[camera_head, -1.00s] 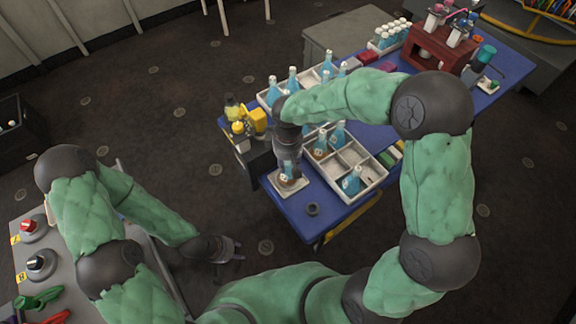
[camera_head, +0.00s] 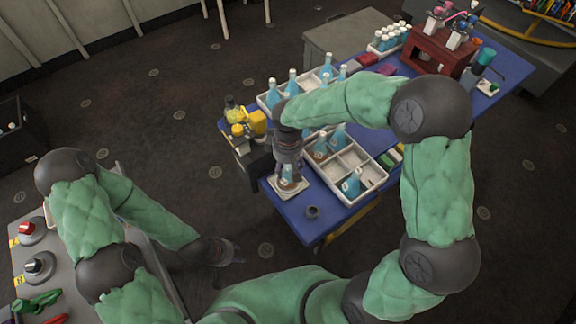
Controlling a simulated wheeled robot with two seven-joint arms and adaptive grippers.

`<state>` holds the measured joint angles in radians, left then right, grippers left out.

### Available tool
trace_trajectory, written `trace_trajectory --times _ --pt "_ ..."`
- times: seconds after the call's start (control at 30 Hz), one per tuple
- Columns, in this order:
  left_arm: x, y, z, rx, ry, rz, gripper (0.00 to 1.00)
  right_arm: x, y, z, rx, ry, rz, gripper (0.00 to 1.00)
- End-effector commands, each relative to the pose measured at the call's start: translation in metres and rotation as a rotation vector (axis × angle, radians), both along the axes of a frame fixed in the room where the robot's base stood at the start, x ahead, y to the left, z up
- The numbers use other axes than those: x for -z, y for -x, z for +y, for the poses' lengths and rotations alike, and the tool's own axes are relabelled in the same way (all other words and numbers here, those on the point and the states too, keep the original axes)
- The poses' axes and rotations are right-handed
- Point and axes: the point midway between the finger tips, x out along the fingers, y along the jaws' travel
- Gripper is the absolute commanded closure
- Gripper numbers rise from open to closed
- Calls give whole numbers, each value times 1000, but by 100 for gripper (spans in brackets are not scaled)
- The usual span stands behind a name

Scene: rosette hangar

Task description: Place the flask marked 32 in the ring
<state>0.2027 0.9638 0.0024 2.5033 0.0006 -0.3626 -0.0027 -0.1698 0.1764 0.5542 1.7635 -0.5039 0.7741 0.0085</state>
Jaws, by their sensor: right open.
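My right gripper (camera_head: 288,166) points down, open, over a blue flask (camera_head: 287,177) standing on a white square plate (camera_head: 291,190) near the table's front corner. The gripper hides the flask's upper part, and I cannot tell whether the fingers touch it. A small dark ring (camera_head: 313,212) lies on the blue table, just in front and to the right of the plate. Other blue flasks stand in white divided trays, one of them a flask (camera_head: 351,183) in the near tray. No number is legible on any flask. My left gripper (camera_head: 236,251) hangs over the dark floor, its fingers unclear.
The near divided tray (camera_head: 372,187) has several empty compartments. A yellow device (camera_head: 257,123) stands at the table's left edge. A dark red rack (camera_head: 438,50) and a group of white-capped vials (camera_head: 388,37) are at the far end. The blue tabletop around the ring is clear.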

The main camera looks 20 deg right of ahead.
Motion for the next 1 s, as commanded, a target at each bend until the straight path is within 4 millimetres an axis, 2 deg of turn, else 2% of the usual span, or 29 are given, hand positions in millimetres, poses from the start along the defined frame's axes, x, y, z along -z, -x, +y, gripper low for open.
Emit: trace_trajectory --times 0.5,0.7,1.0 --pt "-40 0 0 0 0 0 60 -97 0 0 0 -1 -3 44" --pt "-46 0 0 0 0 0 60 -115 0 0 0 -1 -2 44" --pt "-46 0 0 0 0 0 60 -118 0 0 0 -1 -1 44"
